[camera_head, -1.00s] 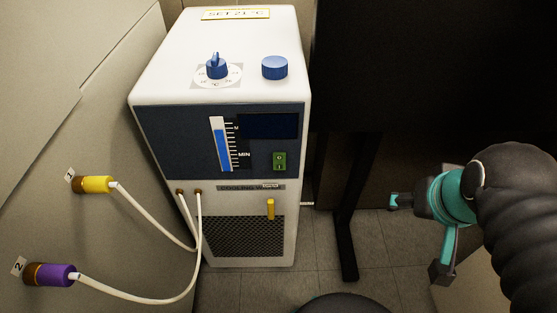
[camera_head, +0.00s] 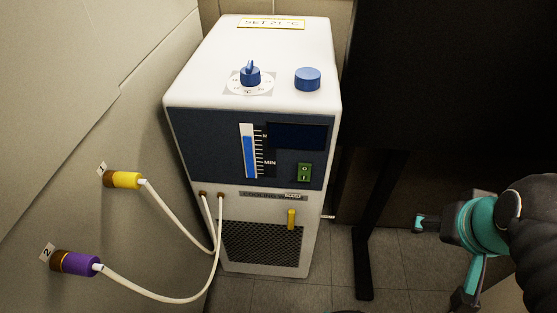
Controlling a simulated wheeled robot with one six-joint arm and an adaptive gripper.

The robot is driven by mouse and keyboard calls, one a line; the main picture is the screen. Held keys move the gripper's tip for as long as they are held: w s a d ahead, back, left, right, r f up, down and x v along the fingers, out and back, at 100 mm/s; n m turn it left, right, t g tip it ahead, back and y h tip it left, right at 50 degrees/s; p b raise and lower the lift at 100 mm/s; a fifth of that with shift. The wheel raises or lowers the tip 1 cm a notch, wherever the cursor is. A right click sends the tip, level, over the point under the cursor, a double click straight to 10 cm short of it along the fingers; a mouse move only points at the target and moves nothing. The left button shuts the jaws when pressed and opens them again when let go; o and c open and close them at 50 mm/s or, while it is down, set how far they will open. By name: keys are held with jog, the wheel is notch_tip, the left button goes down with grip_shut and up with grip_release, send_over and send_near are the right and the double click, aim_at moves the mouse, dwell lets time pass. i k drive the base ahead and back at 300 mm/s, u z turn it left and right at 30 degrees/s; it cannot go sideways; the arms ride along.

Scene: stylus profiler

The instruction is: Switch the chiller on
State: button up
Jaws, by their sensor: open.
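The chiller (camera_head: 262,122) is a white box with a dark blue front panel, standing upright left of centre. A green rocker switch (camera_head: 304,173) marked O and I sits on the right of that panel, below a dark blank display (camera_head: 297,136). I cannot tell which way the rocker is pressed. My gripper (camera_head: 441,259) is at the lower right, teal and black, well to the right of the chiller. It is open and touches nothing; one finger runs off the bottom edge.
A blue dial (camera_head: 250,75) and a blue cap (camera_head: 307,79) stand on the chiller's top. A yellow lever (camera_head: 291,219) sits on the lower front. White hoses run to yellow (camera_head: 124,180) and purple (camera_head: 79,263) wall fittings. A black post (camera_head: 375,230) stands between chiller and gripper.

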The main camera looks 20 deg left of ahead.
aim_at(304, 169)
jog(key=u, duration=0.15)
jog(key=k, duration=0.45)
jog(key=u, duration=0.6)
jog(key=k, duration=0.9)
jog(key=z, duration=0.4)
jog(key=i, duration=0.75)
jog(key=z, duration=0.35)
